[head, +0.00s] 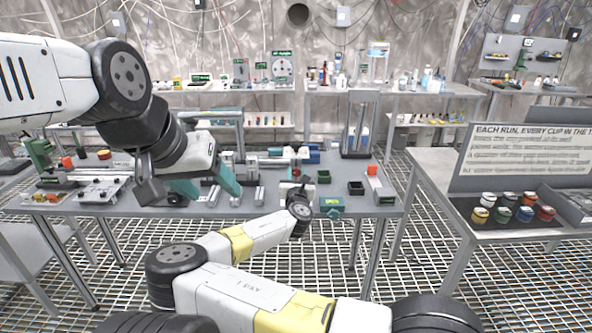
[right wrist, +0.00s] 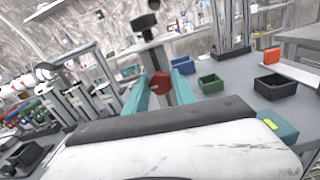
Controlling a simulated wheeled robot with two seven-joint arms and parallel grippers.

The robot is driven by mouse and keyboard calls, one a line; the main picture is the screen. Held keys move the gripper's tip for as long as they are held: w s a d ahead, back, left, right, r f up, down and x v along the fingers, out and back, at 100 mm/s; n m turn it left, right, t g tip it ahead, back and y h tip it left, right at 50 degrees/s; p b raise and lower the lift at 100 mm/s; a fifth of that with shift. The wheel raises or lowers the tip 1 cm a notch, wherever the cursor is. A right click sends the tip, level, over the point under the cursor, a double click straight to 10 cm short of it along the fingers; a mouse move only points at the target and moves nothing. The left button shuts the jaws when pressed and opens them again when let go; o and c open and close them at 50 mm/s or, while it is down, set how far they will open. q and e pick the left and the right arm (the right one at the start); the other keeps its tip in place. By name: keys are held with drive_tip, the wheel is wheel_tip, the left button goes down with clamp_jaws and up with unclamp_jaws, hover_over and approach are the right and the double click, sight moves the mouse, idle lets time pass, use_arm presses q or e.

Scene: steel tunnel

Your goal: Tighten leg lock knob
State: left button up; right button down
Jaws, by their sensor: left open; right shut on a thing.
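A red knob (right wrist: 159,82) sits on a grey metal post in the right wrist view. The teal fingers of my right gripper (right wrist: 161,91) stand on either side of it, shut on it. In the head view a small red spot (head: 296,172) shows just beyond my right wrist, which hides most of the gripper there. My left gripper (head: 205,187) is open above the workbench (head: 130,208), its teal fingers spread and pointing down. Short silver cylinders stand near its fingers; I cannot tell whether they touch.
A dark green bin (head: 323,177), a black bin (head: 356,188) and a teal box (head: 332,205) sit right of my right gripper. An orange block (head: 372,170) lies near the bench's right end. A side table (head: 440,160) holds several coloured cups. Grated floor is open between the tables.

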drive_tip(key=m, duration=0.5)
drive_tip(key=shift+d+m, duration=0.1)
drive_tip(key=shift+m, duration=0.3)
idle(0.4)
drive_tip(key=c, duration=1)
unclamp_jaws()
drive_tip(key=shift+c, duration=0.2)
drive_tip(key=shift+s, duration=0.1)
